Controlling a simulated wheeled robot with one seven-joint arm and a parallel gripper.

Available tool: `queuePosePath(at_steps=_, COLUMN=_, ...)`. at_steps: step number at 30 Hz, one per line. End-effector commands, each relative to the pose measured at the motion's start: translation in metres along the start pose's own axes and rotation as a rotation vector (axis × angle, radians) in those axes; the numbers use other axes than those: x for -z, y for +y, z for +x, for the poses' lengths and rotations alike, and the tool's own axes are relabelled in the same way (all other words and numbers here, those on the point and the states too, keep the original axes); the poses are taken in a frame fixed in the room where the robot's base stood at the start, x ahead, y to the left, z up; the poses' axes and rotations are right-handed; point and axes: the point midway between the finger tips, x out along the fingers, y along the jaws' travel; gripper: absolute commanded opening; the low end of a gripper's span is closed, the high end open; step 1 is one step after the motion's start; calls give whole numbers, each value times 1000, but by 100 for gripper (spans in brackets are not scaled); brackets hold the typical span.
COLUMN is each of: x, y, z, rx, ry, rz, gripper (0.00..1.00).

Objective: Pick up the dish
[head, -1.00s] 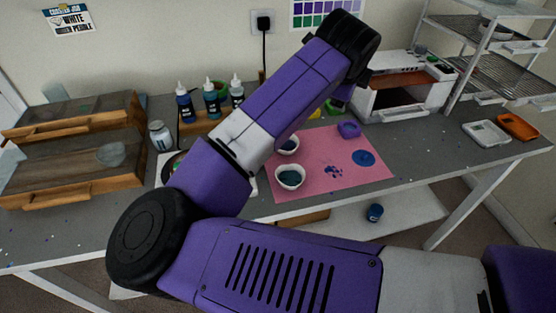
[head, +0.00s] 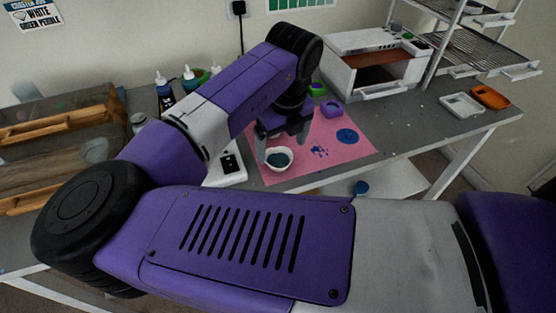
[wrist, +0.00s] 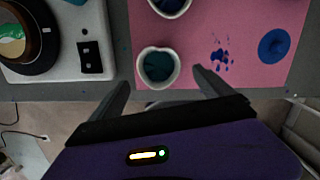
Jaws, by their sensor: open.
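A white heart-shaped dish (head: 279,160) with dark teal stuff in it stands near the front edge of the pink mat (head: 360,148). In the wrist view this dish (wrist: 158,67) lies just past my fingertips, roughly between them. My gripper (head: 282,140) is open and empty over the dish, pointing down. It also shows in the wrist view (wrist: 162,78), one finger on each side of the dish's near end. I cannot tell its exact height above the dish. A second similar dish (wrist: 170,5) is cut by the top of the wrist view.
Blue spots (wrist: 220,59) and a round blue disc (wrist: 274,46) lie right of the dish. A white device with a switch panel (wrist: 91,60) stands to its left. The table edge is close in front.

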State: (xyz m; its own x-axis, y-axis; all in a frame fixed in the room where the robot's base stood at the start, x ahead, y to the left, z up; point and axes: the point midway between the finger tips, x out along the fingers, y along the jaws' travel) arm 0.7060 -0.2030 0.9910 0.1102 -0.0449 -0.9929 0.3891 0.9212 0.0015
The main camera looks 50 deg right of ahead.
Motion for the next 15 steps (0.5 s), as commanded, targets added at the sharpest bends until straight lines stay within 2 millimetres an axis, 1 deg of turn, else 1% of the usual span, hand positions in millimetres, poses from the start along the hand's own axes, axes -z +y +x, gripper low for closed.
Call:
queuePosePath(at_steps=6, x=-6, y=2, z=30, rx=1, ry=1, rz=-2, gripper=91)
queuePosePath(at_steps=9, x=-6, y=2, z=41, rx=0, ry=0, rz=-2, gripper=91)
queuePosePath(at_steps=15, x=-6, y=1, z=46, rx=2, ry=-1, rz=-1, gripper=91)
